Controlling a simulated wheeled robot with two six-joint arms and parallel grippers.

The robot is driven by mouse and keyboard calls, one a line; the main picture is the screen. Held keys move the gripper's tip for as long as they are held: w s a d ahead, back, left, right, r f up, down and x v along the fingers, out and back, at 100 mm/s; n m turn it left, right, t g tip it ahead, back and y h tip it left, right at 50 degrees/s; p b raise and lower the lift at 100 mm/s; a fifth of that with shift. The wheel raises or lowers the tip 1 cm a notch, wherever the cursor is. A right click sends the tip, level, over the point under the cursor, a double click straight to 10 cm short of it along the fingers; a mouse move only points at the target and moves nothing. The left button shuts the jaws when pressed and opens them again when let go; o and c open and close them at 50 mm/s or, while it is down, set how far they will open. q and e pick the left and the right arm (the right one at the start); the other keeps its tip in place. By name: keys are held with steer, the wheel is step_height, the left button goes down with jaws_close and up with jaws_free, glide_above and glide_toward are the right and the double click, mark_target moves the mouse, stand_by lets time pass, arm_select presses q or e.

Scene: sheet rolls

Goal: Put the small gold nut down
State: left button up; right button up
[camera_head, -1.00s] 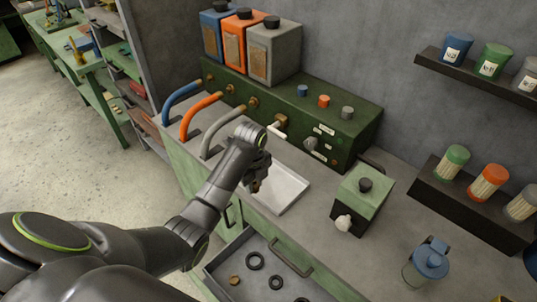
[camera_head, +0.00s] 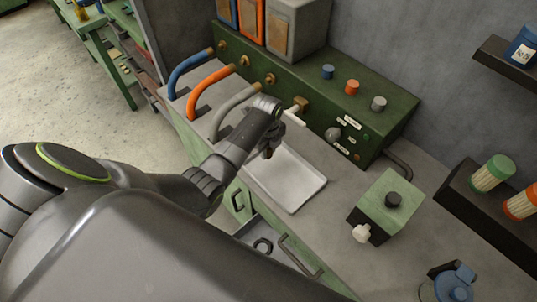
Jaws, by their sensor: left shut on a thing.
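My left gripper (camera_head: 268,150) points down over the upper left part of the white tray (camera_head: 305,188) on the grey counter. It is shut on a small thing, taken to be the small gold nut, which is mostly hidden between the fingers. I cannot tell whether it touches the tray. The visible part of the tray is empty. My right gripper is not in view.
A green machine (camera_head: 310,95) with coloured hoses stands behind the tray. A green box with a black knob (camera_head: 388,205) stands to the right. My left arm covers the lower left.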

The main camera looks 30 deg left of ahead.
mark_target(268, 156)
arm_select(q)
steer(key=shift+f, duration=1.65)
steer(key=shift+f, duration=0.15)
steer(key=o, duration=1)
steer(key=shift+s, duration=0.1)
step_height(268, 156, up, 12)
steer(key=shift+r+b, duration=0.2)
steer(key=shift+b, duration=0.1)
steer(key=shift+f, duration=0.1)
